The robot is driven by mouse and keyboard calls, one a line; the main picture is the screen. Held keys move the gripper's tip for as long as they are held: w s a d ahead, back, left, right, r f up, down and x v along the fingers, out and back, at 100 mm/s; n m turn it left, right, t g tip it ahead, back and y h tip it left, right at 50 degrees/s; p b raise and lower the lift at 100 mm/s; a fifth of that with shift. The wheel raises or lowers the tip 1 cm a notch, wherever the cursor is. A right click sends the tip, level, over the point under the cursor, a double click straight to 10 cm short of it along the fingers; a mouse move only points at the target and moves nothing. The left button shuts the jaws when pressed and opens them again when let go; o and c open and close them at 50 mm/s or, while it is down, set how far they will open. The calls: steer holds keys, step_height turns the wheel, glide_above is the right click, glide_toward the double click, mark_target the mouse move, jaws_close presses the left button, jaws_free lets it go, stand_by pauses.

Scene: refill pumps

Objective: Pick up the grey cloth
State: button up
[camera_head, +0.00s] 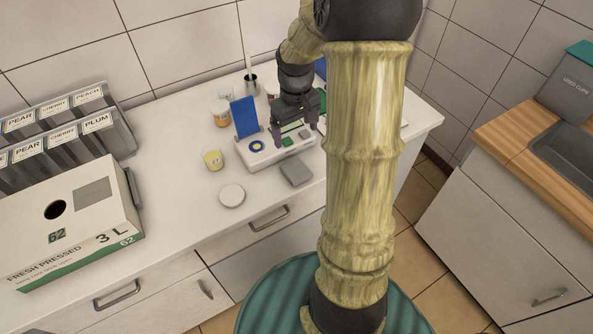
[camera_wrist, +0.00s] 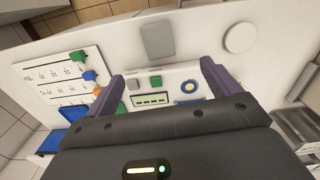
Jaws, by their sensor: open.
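The grey cloth (camera_head: 296,172) is a flat, folded-looking grey square on the white counter, close to its front edge. It also shows in the wrist view (camera_wrist: 157,40) at the top centre, beyond my fingertips. My gripper (camera_head: 295,136) is open with its purple fingers apart and nothing between them. It is above a white device with a small display, and the cloth is apart from it on the front side. In the wrist view the fingers (camera_wrist: 162,72) point toward the cloth without reaching it.
The white device (camera_head: 285,149) with a blue panel (camera_head: 245,117) stands just behind the cloth. A large carton (camera_head: 70,225) is farther left. A board (camera_wrist: 68,73) with coloured pieces shows in the wrist view.

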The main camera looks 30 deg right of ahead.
steer(key=shift+w+d, duration=0.1)
steer(key=shift+d, duration=0.1)
steer(key=p, duration=0.1)
glide_above(296, 169)
steer(key=f, duration=1.2)
steer(key=shift+s, duration=0.4)
steer(key=shift+f, duration=0.1)
steer(key=shift+w+f+p, duration=0.2)
steer(key=shift+f+p, duration=0.3)
steer(key=shift+f, duration=0.8)
steer(key=shift+w+f+p, duration=0.15)
steer(key=shift+f+p, duration=0.35)
steer(key=shift+f, duration=0.75)
steer(key=shift+c, duration=0.4)
